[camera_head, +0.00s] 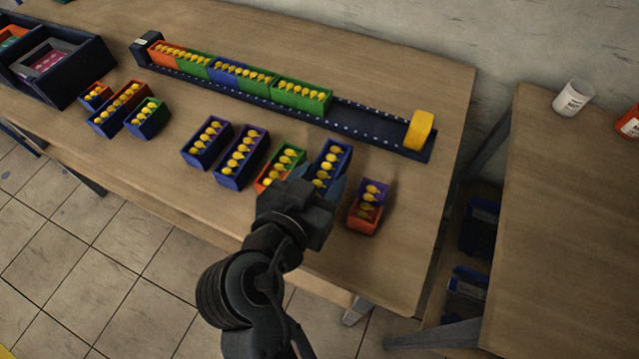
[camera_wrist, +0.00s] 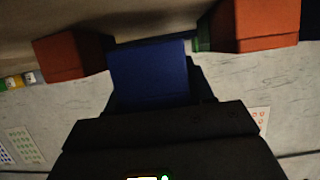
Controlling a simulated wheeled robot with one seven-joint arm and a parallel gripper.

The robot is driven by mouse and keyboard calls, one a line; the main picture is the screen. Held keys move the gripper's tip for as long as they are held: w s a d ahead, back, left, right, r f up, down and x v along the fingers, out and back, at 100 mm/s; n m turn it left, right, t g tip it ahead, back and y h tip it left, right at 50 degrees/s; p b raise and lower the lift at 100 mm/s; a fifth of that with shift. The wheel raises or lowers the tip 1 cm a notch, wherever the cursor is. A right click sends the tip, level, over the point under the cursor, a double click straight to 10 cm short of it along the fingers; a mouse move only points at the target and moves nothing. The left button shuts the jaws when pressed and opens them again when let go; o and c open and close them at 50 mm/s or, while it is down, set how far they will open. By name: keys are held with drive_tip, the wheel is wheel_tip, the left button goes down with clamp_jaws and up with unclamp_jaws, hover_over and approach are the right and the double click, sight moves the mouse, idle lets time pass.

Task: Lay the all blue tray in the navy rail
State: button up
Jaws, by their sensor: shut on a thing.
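The all blue tray (camera_head: 338,152), holding several yellow balloon-shaped pieces, is near the front right of the table. My gripper (camera_head: 318,188) is shut on its near end; it fills the middle of the wrist view (camera_wrist: 150,72). I cannot tell whether the tray is lifted off the table. The navy rail (camera_head: 370,122) runs along the back of the table. Its left and middle parts hold orange, green and blue trays in a row. A bare stretch lies between the last green tray (camera_head: 303,98) and the yellow end block (camera_head: 419,130).
A green and orange tray (camera_head: 273,167) stands close left of my gripper, a purple and orange tray (camera_head: 368,207) close right. Purple-blue trays (camera_head: 207,145) and several small trays lie further left. A dark bin (camera_head: 65,85) is at far left. Table between trays and rail is clear.

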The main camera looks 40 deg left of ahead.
drive_tip(key=shift+f, duration=1.05)
drive_tip(key=shift+f, duration=0.2)
drive_tip(key=o, duration=1.1)
drive_tip(key=shift+c, duration=0.2)
drive_tip(key=shift+r, duration=0.1)
